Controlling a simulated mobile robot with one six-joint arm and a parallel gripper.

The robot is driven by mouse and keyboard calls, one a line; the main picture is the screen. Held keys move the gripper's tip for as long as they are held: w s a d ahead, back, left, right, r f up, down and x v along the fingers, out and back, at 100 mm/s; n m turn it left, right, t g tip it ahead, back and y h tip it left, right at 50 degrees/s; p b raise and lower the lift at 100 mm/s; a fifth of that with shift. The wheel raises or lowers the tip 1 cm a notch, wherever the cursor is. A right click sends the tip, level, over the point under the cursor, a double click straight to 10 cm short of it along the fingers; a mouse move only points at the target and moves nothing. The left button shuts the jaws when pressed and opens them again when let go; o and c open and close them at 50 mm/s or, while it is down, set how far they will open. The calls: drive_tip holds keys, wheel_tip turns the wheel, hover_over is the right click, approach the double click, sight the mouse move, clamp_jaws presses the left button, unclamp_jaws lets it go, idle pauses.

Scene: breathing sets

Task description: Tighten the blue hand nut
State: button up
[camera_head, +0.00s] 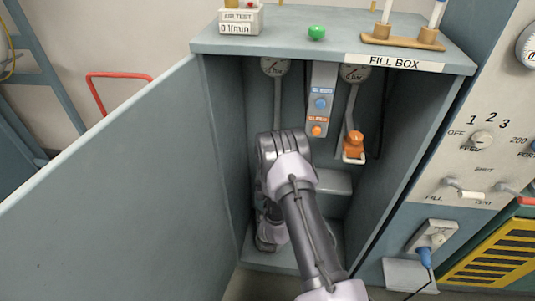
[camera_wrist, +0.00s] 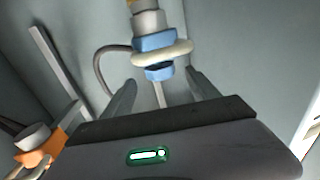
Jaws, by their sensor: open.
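In the wrist view, a blue hand nut (camera_wrist: 154,41) sits on a pale metal fitting, with a cream ring (camera_wrist: 176,52) around it. A second blue part (camera_wrist: 158,73) shows just below the ring. My gripper (camera_wrist: 161,78) is open, its two dark fingers apart on either side of the lower blue part. I cannot tell whether they touch it. In the head view my arm reaches into the open fill box (camera_head: 327,54), and the nut and my fingertips are hidden behind it.
An orange valve handle (camera_head: 354,144) is right of my arm, below a gauge (camera_head: 355,73). A panel with a blue button (camera_head: 320,103) stands at the back. The box door (camera_head: 110,190) is open to the left. A dark hose (camera_wrist: 101,66) curves beside the fitting.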

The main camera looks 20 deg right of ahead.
drive_tip(key=b+x, duration=0.2)
drive_tip(key=x, duration=0.6)
drive_tip(key=shift+w+d, duration=0.15)
drive_tip(key=shift+w, duration=0.2)
drive_tip(key=c, duration=1.4)
drive_tip(key=shift+o, duration=0.2)
drive_tip(key=shift+n+y, duration=0.4)
drive_tip(key=shift+y, duration=0.2)
